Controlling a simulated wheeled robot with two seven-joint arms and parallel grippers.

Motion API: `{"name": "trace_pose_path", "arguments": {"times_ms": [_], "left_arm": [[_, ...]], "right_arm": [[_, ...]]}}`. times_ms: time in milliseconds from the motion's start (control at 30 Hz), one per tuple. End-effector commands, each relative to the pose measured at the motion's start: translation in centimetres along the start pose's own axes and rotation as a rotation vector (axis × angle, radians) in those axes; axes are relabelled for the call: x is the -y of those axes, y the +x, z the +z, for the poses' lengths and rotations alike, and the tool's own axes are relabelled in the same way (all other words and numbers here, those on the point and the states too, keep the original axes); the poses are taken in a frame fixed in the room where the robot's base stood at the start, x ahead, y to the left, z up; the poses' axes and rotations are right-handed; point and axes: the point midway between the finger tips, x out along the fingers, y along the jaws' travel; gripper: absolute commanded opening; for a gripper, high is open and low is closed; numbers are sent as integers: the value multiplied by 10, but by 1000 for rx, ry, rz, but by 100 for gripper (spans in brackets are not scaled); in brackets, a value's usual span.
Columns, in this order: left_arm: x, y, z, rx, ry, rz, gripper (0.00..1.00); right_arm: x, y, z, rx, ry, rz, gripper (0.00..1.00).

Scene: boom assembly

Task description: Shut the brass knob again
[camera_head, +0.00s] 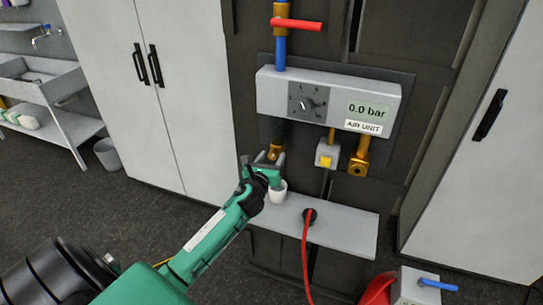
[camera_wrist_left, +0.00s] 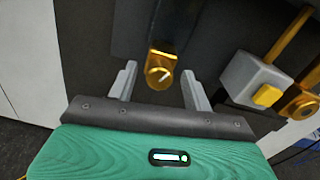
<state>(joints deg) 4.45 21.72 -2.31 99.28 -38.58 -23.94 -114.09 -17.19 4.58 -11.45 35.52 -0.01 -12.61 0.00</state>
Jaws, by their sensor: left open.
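The brass knob (camera_head: 275,151) is low on the wall, under the left end of the grey air unit (camera_head: 268,92). My left gripper (camera_head: 263,159) is open. In the left wrist view its two fingers (camera_wrist_left: 158,74) stand apart on either side of the knob, with clear gaps and no contact visible. How far the fingers reach along the knob is hard to tell. My right gripper is not in view.
A grey box with a yellow button (camera_head: 326,158) and a second brass fitting (camera_head: 358,165) hang right of the knob. Below, a shelf (camera_head: 345,228) holds a white cup (camera_head: 278,193) and a red hose (camera_head: 305,255). The display reads 0.0 bar. A red-handled valve (camera_head: 298,24) is above.

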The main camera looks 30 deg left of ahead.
Motion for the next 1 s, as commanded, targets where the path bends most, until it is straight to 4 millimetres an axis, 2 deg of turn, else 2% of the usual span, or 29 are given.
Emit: {"name": "trace_pose_path", "arguments": {"times_ms": [367,600,1000], "left_arm": [[0,5,-1,-1,-1,0,50],[0,5,0,-1,0,0,6],[0,5,0,-2,-69,0,6]], "right_arm": [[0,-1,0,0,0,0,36],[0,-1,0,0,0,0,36],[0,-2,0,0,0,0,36]]}}
